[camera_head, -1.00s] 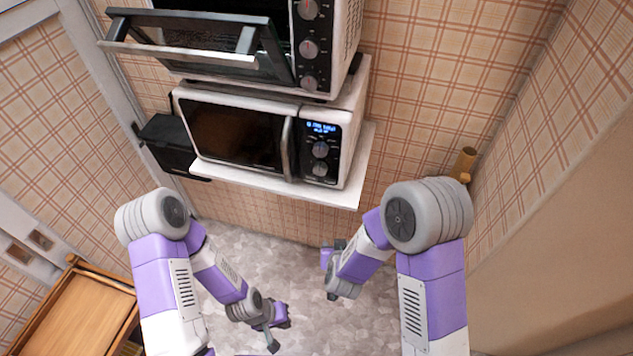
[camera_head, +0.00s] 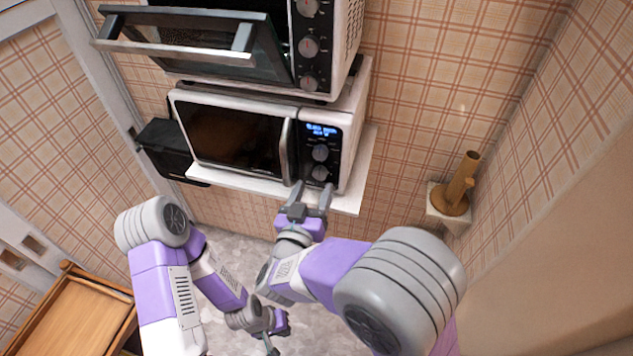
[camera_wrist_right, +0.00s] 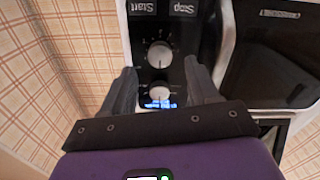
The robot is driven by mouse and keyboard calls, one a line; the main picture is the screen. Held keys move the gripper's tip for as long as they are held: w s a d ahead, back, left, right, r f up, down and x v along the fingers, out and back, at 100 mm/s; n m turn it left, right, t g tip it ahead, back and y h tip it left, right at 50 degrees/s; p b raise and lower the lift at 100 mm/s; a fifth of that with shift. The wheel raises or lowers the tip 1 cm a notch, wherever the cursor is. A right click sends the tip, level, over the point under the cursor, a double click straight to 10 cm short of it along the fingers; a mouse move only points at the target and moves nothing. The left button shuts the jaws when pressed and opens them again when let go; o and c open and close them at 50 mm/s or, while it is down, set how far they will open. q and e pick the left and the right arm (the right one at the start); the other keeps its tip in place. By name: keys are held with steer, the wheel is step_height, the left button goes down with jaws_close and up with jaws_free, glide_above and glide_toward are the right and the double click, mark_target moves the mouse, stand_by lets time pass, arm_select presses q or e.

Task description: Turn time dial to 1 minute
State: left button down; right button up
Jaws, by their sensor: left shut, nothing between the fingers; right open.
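The white microwave (camera_head: 352,125) has a control panel with a lit blue display (camera_head: 323,131). Below the display are an upper dial (camera_head: 320,153) and a lower dial (camera_head: 320,174); I cannot tell which is the time dial. The right wrist view shows the panel upside down, with the lower dial (camera_wrist_right: 159,54) and upper dial (camera_wrist_right: 159,91) between my fingers in the picture. My right gripper (camera_head: 312,190) is open and empty, raised in front of the panel's lower part; contact is not clear. My left gripper (camera_head: 272,343) is shut and empty, low over the floor.
The microwave stands on a white shelf (camera_head: 345,203). Above it is a toaster oven (camera_head: 343,40) with its door (camera_head: 180,45) hanging open. A black box (camera_head: 165,150) is at the left. A brown holder (camera_head: 458,190) is on the right wall. A wooden cart (camera_head: 75,315) stands lower left.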

mark_target(319, 176)
steer(key=shift+x, duration=1.65)
steer(key=shift+c, duration=0.2)
steer(key=c, duration=1)
